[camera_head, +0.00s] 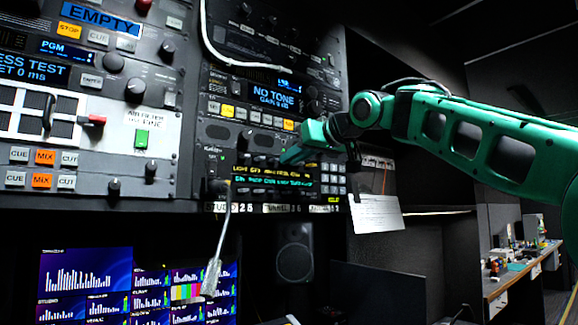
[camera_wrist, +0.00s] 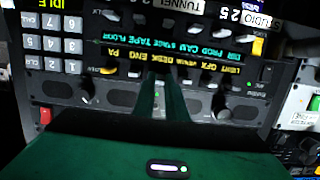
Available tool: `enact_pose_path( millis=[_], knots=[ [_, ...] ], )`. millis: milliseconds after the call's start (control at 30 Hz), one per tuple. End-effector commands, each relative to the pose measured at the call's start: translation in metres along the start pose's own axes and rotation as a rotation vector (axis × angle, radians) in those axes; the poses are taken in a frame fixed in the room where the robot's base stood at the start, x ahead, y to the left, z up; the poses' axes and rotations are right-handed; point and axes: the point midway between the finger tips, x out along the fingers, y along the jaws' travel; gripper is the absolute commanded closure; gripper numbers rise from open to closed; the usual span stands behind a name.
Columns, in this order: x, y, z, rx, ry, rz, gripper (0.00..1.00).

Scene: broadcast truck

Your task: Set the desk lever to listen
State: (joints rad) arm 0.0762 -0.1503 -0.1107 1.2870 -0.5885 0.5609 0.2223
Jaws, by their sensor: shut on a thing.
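The intercom panel (camera_head: 275,172) is in the rack at the middle of the head view, with two rows of lit labels. In the wrist view the panel appears upside down, and the DESK label (camera_wrist: 166,59) stands right at my fingertips. My gripper (camera_wrist: 160,78) is shut on the desk lever beside that label. The fingers hide the lever, so I cannot tell its position. In the head view my gripper (camera_head: 287,156) reaches the panel from the right and covers part of its upper row.
Neighbouring levers, such as the one by the PA label (camera_wrist: 110,71), stand close on both sides of my fingers. A number keypad (camera_wrist: 54,45) is beside them. A gooseneck microphone (camera_head: 214,270) hangs below the panel, and a paper sheet (camera_head: 376,214) hangs to its right.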

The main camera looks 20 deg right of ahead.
Motion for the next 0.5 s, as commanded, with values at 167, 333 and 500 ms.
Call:
enact_pose_path(
  millis=[167, 333, 500],
  knots=[
    [0.001, -0.001, -0.007, -0.001, -0.075, -0.004, 1.00],
    [0.003, -0.004, -0.011, -0.002, -0.131, -0.009, 1.00],
    [0.005, -0.009, -0.014, -0.002, -0.172, -0.017, 1.00]
  ],
)
